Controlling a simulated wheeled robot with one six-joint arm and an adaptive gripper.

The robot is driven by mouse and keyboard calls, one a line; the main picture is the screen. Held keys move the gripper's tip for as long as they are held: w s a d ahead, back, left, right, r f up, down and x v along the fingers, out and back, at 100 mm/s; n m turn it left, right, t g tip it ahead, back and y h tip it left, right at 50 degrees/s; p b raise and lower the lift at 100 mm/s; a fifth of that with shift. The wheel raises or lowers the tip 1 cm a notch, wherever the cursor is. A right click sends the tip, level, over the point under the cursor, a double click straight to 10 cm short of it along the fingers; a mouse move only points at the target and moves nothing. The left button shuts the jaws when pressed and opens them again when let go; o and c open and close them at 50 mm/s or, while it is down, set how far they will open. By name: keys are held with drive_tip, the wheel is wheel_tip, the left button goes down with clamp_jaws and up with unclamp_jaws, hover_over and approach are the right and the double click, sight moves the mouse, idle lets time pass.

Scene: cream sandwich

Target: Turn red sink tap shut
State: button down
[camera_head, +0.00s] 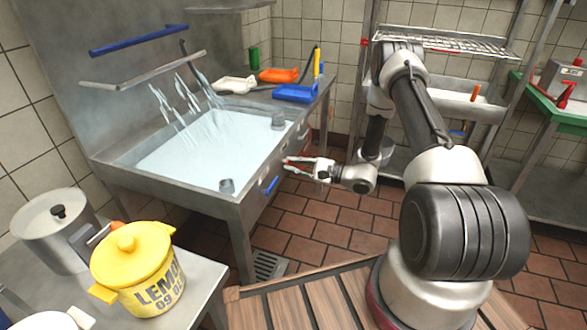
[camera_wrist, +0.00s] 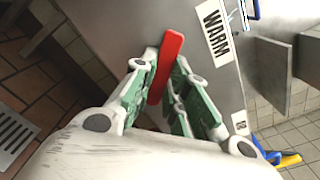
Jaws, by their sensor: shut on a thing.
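My gripper (camera_head: 302,168) reaches to the front face of the steel sink (camera_head: 228,202). In the wrist view my gripper (camera_wrist: 163,82) is shut on the red tap handle (camera_wrist: 168,60), a flat bar between its green-padded fingers. The bar's upper end sticks out past the fingertips. A "WARM" label (camera_wrist: 216,36) is on the steel panel beside it. In the head view the red handle is mostly hidden by the fingers. A blue tap handle (camera_head: 270,186) is on the same front face, left of my gripper. Water streams (camera_head: 180,105) fall into the full basin.
Orange (camera_head: 278,75) and blue (camera_head: 295,93) items lie on the sink's back ledge. A yellow lidded pot (camera_head: 133,265) and a steel pot (camera_head: 50,225) stand on the near left table. A floor drain (camera_head: 268,265) is below the sink. The tiled floor before it is clear.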

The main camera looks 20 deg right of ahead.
drive_tip(key=shift+w+d+r+n, duration=0.15)
drive_tip(key=shift+r+n, duration=0.25)
drive_tip(key=shift+n, duration=1.1)
drive_tip(key=shift+w+d+r+n, duration=0.1)
drive_tip(key=shift+r+n, duration=0.35)
drive_tip(key=shift+n, duration=1.05)
drive_tip(key=shift+w+d+r+n, duration=0.15)
drive_tip(key=shift+r+n, duration=0.25)
drive_tip(key=shift+n, duration=1.1)
drive_tip(key=shift+a, duration=0.1)
drive_tip(key=c, duration=1.4)
unclamp_jaws()
drive_tip(key=v, duration=1.2)
